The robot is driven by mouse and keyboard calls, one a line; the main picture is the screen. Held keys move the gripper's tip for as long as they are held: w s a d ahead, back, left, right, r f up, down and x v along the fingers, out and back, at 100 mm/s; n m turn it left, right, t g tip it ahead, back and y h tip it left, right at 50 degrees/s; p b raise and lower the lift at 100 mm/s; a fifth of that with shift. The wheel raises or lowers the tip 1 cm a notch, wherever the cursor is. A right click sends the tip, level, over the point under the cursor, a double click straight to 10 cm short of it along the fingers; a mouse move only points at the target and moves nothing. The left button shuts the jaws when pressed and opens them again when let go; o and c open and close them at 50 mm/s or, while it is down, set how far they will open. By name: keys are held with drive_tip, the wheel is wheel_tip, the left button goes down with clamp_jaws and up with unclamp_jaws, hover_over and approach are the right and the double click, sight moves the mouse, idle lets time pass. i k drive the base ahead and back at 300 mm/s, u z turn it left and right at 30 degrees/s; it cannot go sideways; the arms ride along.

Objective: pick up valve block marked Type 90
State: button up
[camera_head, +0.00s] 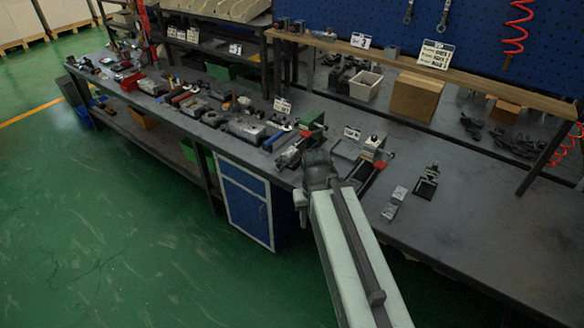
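Several small blocks and fixtures stand on the long dark workbench (470,240). The lettering on them is too small to read, so I cannot tell which one is the valve block marked Type 90. A light grey block piece (395,203) lies on the bench right of my arm, with a dark block on a base (427,182) beyond it.
A raised wooden shelf (460,80) runs along the back, with a cardboard box (417,97) and a white bin (366,85) under it. Tools and parts crowd the bench to the left. The front right bench top is clear. A blue cabinet (245,203) stands below; green floor is open.

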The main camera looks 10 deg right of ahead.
sight(290, 155)
drive_tip(key=k, duration=0.65)
drive_tip(key=z, duration=0.4)
drive_tip(key=i, duration=2.05)
drive_tip(key=u, duration=2.95)
